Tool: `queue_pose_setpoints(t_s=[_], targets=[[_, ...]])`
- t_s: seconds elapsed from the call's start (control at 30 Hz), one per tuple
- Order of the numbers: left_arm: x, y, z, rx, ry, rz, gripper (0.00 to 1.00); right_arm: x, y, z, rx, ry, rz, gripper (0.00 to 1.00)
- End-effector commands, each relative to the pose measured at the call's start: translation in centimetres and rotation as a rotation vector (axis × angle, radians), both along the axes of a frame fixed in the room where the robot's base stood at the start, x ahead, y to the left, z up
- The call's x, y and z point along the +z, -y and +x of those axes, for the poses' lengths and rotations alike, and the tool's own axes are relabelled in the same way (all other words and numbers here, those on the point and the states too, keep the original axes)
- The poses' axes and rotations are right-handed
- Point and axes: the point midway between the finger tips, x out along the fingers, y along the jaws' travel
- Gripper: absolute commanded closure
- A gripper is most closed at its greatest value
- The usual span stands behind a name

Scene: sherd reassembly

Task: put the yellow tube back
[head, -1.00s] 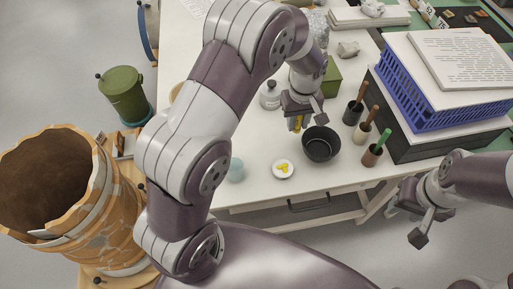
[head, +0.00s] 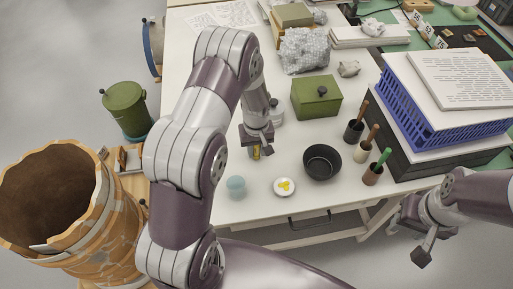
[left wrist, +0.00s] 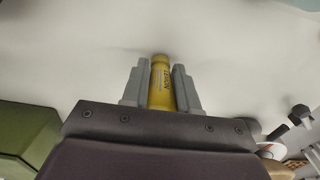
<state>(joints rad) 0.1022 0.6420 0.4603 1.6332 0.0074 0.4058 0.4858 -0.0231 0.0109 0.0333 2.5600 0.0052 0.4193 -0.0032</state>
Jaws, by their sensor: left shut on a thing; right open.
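The yellow tube (left wrist: 161,85) is between the two grey fingers of my left gripper (left wrist: 160,88) in the left wrist view, with printed lettering on its side. In the head view the left gripper (head: 256,153) points down over the white table, left of the black bowl, and only a small bit of the yellow tube (head: 256,153) shows below the fingers. I cannot tell whether the tube touches the table. My right gripper (head: 408,238) is open and empty, off the table's front edge at the right.
A black bowl (head: 322,163), a white dish with yellow contents (head: 284,195) and a pale blue cup (head: 236,190) stand near the front. A green box (head: 316,97) stands behind. Tool-filled cups (head: 373,174) and a blue crate (head: 440,105) are at the right.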

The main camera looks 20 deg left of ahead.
Motion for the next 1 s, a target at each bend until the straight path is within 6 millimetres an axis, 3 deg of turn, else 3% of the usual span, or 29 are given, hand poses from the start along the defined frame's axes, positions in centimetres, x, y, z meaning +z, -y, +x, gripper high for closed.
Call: queue_pose_setpoints(t_s=[0.27,0.3,0.33,0.37,0.7,1.0], targets=[[-0.4,0.0,0.0,0.000,-0.001,-0.001,1.00,-0.3,0.0,0.0,0.000,0.000,0.000,0.57],[-0.3,0.0,0.0,0.000,0.000,0.000,0.58,-0.2,0.0,0.0,0.000,0.000,0.000,0.57],[-0.2,0.0,0.0,0.000,0.000,0.000,0.48,-0.2,0.0,0.0,0.000,0.000,0.000,0.57],[-0.2,0.0,0.0,0.000,0.000,0.000,0.46,-0.2,0.0,0.0,0.000,0.000,0.000,0.57],[0.5,0.0,0.1,0.000,0.002,0.000,0.46,0.1,0.0,0.0,0.000,0.000,0.000,0.57],[8.0,0.0,0.1,0.000,0.004,0.001,0.46,0.0,0.0,0.0,0.000,0.000,0.000,0.57]])
